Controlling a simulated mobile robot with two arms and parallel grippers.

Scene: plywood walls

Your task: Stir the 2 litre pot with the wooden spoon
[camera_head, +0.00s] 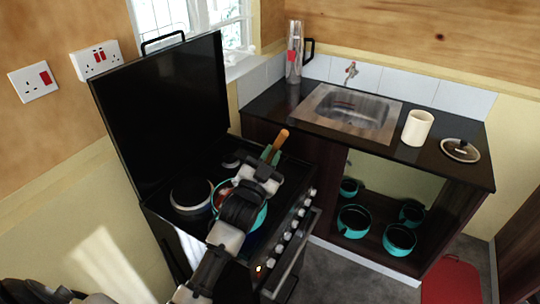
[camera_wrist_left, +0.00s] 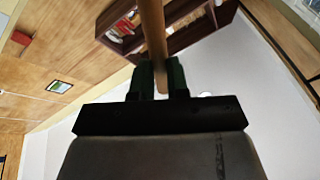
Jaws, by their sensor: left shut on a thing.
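The wooden spoon's handle (camera_head: 281,139) sticks up above my left gripper (camera_head: 271,156) in the head view. The gripper's green fingers are shut on the spoon; the handle also runs between the fingers in the left wrist view (camera_wrist_left: 152,28). A teal pot (camera_head: 259,218) stands on the stove, under my left gripper and arm, which hide much of it. Something reddish brown shows at its left inside; I cannot tell what it is. The spoon's lower end is hidden, so I cannot tell whether it touches the pot. My right gripper is not in view.
Right of the stove, a counter holds a sink (camera_head: 345,112), a cream container (camera_head: 417,127) and a glass lid (camera_head: 460,150). Several teal pots stand on the shelf below.

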